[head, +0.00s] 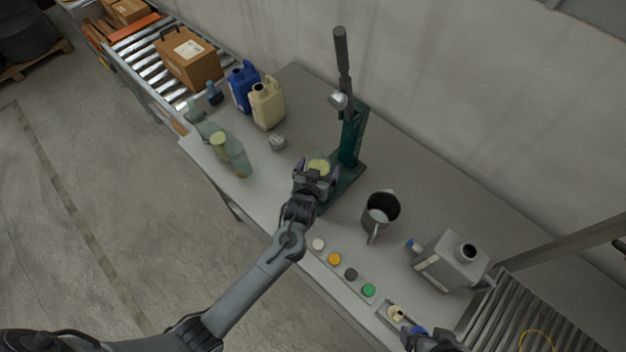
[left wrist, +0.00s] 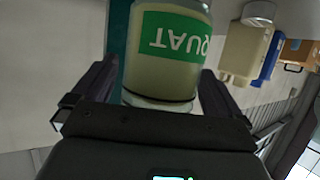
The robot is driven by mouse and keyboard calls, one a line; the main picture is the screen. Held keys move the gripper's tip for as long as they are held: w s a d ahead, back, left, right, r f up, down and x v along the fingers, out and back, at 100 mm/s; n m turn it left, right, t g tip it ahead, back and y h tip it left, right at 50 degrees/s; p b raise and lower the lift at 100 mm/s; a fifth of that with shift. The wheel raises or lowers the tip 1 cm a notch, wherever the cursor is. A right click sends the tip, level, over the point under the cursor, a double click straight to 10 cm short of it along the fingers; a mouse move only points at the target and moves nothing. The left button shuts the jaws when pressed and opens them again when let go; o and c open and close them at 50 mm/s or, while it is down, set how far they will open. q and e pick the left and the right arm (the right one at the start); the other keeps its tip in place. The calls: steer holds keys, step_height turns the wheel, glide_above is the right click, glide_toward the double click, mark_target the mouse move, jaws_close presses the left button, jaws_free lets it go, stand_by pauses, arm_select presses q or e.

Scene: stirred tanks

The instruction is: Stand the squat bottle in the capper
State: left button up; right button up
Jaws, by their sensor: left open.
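The squat bottle (head: 319,166) shows a pale yellow top in the head view, close beside the column of the green capper (head: 352,140). The capper's base (head: 347,185) shows beyond my gripper. In the left wrist view the bottle (left wrist: 165,75) fills the upper middle, with a green label whose lettering is upside down. My left gripper (head: 314,174) is open, with one finger on each side of the bottle (left wrist: 155,90). The bottle's foot is hidden in the head view, so I cannot tell exactly how it sits on the base. My right gripper (head: 412,332) is at the lower right, its jaws unclear.
A steel jug (head: 381,213) and a grey can (head: 452,262) stand to the right. Blue (head: 242,87) and cream (head: 267,103) jugs stand back left, with a tall clear bottle (head: 236,157) nearer. Roller conveyors flank the table.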

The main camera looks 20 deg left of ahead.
arm_select(q)
steer(key=v, duration=1.2)
steer(key=s+a+m+g+h, duration=0.1)
steer(key=s+g, duration=0.4)
steer(key=s, duration=0.5)
steer(key=s+a+m+g, duration=0.2)
steer(key=s+a+g, duration=0.2)
steer(key=s, duration=0.7)
steer(key=shift+a+f+g+h, duration=0.3)
steer(key=shift+f+g+h, duration=0.1)
steer(key=shift+f, duration=0.05)
step_height(320, 180, up, 14)
steer(key=p, duration=1.4)
steer(key=shift+f, duration=0.25)
steer(key=shift+s+r, duration=0.1)
